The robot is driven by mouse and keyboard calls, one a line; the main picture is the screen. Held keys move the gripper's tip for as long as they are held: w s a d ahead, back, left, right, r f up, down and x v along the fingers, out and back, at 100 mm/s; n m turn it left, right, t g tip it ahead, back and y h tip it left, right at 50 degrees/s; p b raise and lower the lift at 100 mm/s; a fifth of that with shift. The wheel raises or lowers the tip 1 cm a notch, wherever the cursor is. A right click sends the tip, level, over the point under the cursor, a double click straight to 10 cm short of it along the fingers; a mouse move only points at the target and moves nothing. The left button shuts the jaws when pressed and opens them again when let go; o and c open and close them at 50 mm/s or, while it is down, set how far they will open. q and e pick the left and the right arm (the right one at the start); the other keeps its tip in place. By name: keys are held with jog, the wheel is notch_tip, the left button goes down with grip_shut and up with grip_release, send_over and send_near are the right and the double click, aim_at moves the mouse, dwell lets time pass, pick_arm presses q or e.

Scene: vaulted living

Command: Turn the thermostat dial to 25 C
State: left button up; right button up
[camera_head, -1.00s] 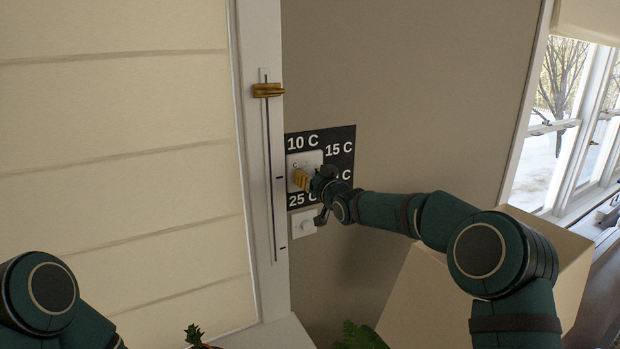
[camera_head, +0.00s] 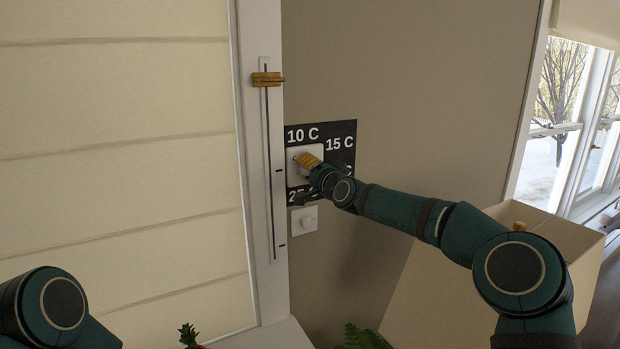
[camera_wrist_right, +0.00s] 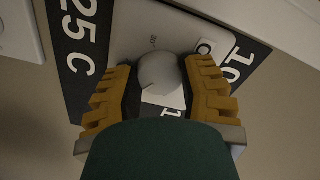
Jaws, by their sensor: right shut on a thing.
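The thermostat is a white plate (camera_head: 292,176) on a black label panel (camera_head: 345,130) on the wall. Its round grey-white dial (camera_wrist_right: 158,75) shows in the right wrist view. My right gripper (camera_head: 308,161) is shut on the dial, with its yellow ribbed fingers (camera_wrist_right: 160,88) on either side of it. A short dark mark shows on the dial, but its setting is hard to read. The 10 C and 15 C labels are clear in the head view. The 25 C label (camera_wrist_right: 78,38) is partly covered there but clear in the wrist view. My left gripper is out of view.
A small white switch plate (camera_head: 304,221) is below the thermostat. A vertical slider with a brass handle (camera_head: 268,79) is on the white frame to the left. A beige open box (camera_head: 440,300) stands below my right arm. Plants show at the bottom edge.

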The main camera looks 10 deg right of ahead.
pick_arm(q)
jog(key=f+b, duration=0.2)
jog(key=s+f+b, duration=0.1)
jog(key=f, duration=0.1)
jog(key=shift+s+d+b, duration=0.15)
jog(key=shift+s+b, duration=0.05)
jog(key=shift+b, duration=0.15)
pick_arm(e)
jog(key=m, duration=1.1)
jog(key=shift+r, duration=0.25)
jog(key=shift+m, duration=0.4)
jog(key=o, duration=1.1)
jog(key=shift+a, duration=0.1)
jog(key=shift+o, duration=0.9)
jog(key=shift+f, duration=0.1)
